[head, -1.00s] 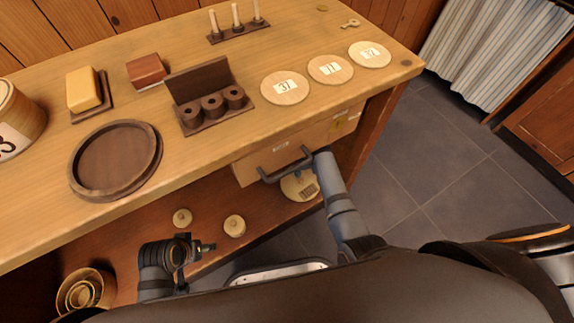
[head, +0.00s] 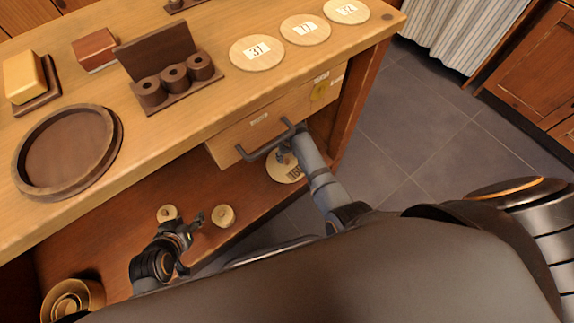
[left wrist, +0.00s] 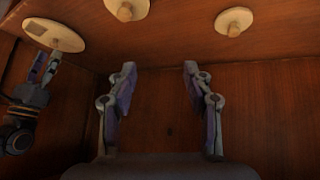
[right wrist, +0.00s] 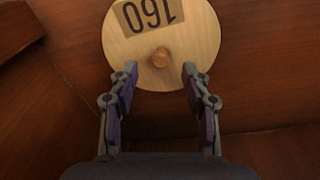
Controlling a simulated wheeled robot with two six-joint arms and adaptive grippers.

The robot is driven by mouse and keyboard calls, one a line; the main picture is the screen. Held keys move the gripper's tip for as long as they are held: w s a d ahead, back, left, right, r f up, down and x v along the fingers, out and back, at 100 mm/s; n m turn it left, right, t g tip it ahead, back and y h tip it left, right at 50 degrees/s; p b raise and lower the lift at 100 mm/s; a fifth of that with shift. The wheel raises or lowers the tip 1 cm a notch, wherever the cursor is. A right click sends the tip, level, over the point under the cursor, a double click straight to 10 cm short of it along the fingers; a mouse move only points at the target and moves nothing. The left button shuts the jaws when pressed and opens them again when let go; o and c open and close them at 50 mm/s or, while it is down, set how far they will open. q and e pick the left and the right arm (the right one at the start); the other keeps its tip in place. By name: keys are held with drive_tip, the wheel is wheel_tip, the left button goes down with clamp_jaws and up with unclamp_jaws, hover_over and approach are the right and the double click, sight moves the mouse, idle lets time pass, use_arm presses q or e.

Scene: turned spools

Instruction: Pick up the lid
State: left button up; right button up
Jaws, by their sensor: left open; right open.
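A round pale wooden lid (head: 274,168) with a knob and a "160" label lies on the lower shelf under the drawer. It fills the top of the right wrist view (right wrist: 130,48), its knob (right wrist: 160,58) just beyond and between my right fingertips. My right gripper (right wrist: 160,72) is open and empty above the shelf, partly hidden under the drawer handle in the head view. My left gripper (head: 200,218) is open and empty, between two small knobbed lids, one on its left (head: 167,213) and one on its right (head: 224,216).
The drawer (head: 225,148) with its dark handle (head: 262,146) is close over my right gripper. Nested round boxes (head: 72,298) stand at the shelf's left. A dark round tray (head: 117,150), a spool rack (head: 158,105) and numbered discs (head: 257,52) are on the bench top.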

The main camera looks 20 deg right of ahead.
sight(287, 160)
drive_tip(key=shift+f+b, duration=0.55)
drive_tip(key=shift+f, duration=0.25)
drive_tip(key=shift+w+f+b, duration=0.1)
drive_tip(key=shift+f+b, duration=0.35)
drive_tip(key=shift+f, duration=0.25)
use_arm(q)
drive_tip(key=w+a+r+t, duration=0.1)
drive_tip(key=w+r+t, duration=0.8)
drive_tip(key=r, duration=0.8)
drive_tip(key=w, duration=0.2)
drive_tip(key=shift+w+r, duration=0.2)
drive_tip(key=shift+w, duration=0.2)
use_arm(e)
clamp_jaws()
